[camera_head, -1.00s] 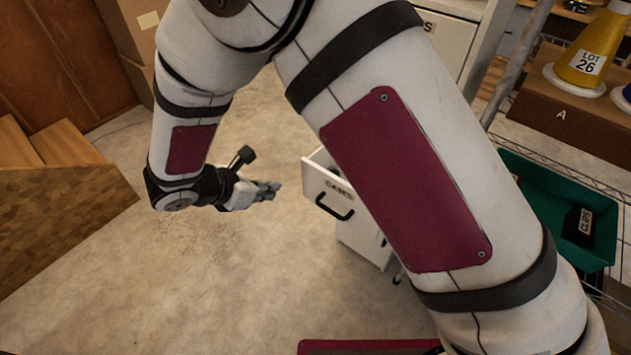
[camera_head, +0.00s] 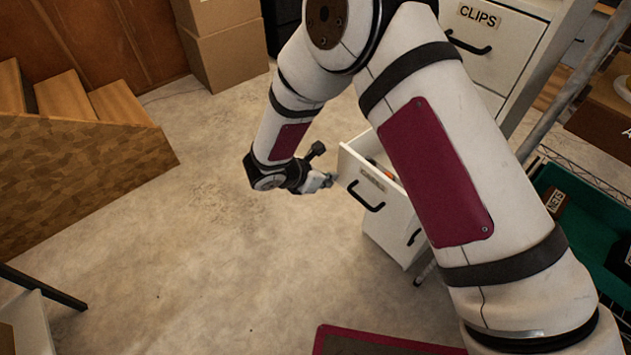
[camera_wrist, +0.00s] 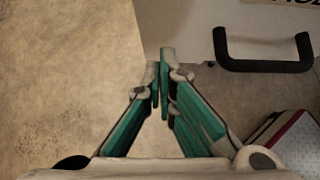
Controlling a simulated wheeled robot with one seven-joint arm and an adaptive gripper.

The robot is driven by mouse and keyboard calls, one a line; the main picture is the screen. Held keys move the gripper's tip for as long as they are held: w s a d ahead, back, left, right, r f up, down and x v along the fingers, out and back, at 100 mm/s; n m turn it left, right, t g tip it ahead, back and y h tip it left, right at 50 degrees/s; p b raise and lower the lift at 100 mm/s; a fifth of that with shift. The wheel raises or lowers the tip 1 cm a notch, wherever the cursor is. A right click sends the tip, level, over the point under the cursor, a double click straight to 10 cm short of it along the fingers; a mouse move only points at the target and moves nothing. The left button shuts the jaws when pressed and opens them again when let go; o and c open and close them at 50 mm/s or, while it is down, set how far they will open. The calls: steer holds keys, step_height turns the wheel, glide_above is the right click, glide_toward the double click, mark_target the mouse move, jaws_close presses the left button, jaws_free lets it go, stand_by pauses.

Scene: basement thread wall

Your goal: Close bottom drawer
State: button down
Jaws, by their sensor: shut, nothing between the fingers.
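A white drawer with a black handle (camera_head: 366,195) stands pulled out from the white cabinet (camera_head: 388,238). A lower front with its own dark handle (camera_head: 414,237) shows below it, partly behind my arm, so I cannot tell if the open one is the lowest. My gripper (camera_head: 330,181) is shut and empty, just left of the open drawer's front; contact cannot be told in the head view. In the wrist view the shut fingertips (camera_wrist: 165,55) are beside a white front with a black handle (camera_wrist: 263,58), not on the handle.
A closed drawer labelled CLIPS (camera_head: 485,40) is higher up. A teal bin (camera_head: 580,215) on a wire rack stands at the right. Wooden steps (camera_head: 75,150) and cardboard boxes (camera_head: 222,50) are at the left and back. The floor (camera_head: 220,230) between is clear.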

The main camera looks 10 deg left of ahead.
steer(key=shift+w+d, duration=0.45)
steer(key=shift+w, duration=0.15)
steer(key=shift+w+d, duration=0.1)
steer(key=w+d+b, duration=0.2)
steer(key=w+d, duration=0.2)
steer(key=w, duration=0.2)
steer(key=w+d+b, duration=0.2)
steer(key=w+d, duration=0.3)
steer(key=w, duration=0.1)
steer(key=w+d+b, duration=0.3)
steer(key=w+d, duration=0.2)
steer(key=w, duration=0.1)
steer(key=shift+w+d, duration=0.55)
steer(key=shift+w, duration=0.1)
steer(key=shift+d+r, duration=0.1)
